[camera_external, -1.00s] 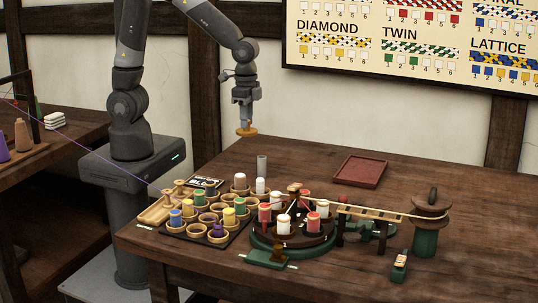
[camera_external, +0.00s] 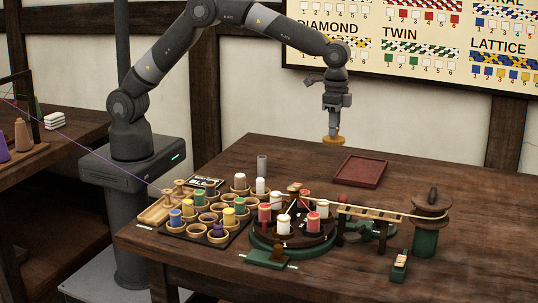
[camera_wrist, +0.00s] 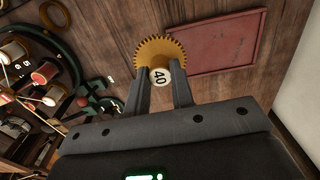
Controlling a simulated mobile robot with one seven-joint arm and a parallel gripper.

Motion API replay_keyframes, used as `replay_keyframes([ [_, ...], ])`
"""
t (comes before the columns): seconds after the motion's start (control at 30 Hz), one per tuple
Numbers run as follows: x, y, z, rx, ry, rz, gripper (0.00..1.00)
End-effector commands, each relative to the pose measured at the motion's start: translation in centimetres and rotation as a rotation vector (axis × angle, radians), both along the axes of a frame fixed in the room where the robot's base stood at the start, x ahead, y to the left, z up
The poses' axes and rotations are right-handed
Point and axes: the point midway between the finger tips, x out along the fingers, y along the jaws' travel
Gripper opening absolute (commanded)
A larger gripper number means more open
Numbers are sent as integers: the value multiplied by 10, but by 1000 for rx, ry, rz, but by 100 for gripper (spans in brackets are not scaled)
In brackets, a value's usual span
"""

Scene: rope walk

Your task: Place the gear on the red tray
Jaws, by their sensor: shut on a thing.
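The gear is a yellow-brown toothed disc (camera_wrist: 160,50) with a pale hub marked 40. My gripper (camera_wrist: 161,88) is shut on the gear's hub in the wrist view. In the external view the gear (camera_external: 332,140) hangs below my gripper (camera_external: 333,130), above the table and just left of the tray. The red tray (camera_external: 361,171) lies flat and empty at the back of the table. In the wrist view the tray (camera_wrist: 215,45) is right of the gear, which appears to overlap its left edge.
A round braiding machine (camera_external: 290,238) with red and white bobbins stands at mid-table. A rack of coloured spools (camera_external: 207,215) is on the left, and a grey cylinder (camera_external: 262,165) stands behind. A wooden post with a green base (camera_external: 426,240) is on the right.

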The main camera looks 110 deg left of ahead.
Motion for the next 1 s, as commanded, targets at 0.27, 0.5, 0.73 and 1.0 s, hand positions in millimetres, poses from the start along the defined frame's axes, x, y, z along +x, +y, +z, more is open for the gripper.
replay_keyframes([
  [0.27,16,42,-27,0,1,5,0],
  [0.5,31,91,-58,0,0,3,0],
  [0.73,38,110,-70,0,0,0,0],
  [1.0,37,111,-102,0,2,0,0],
])
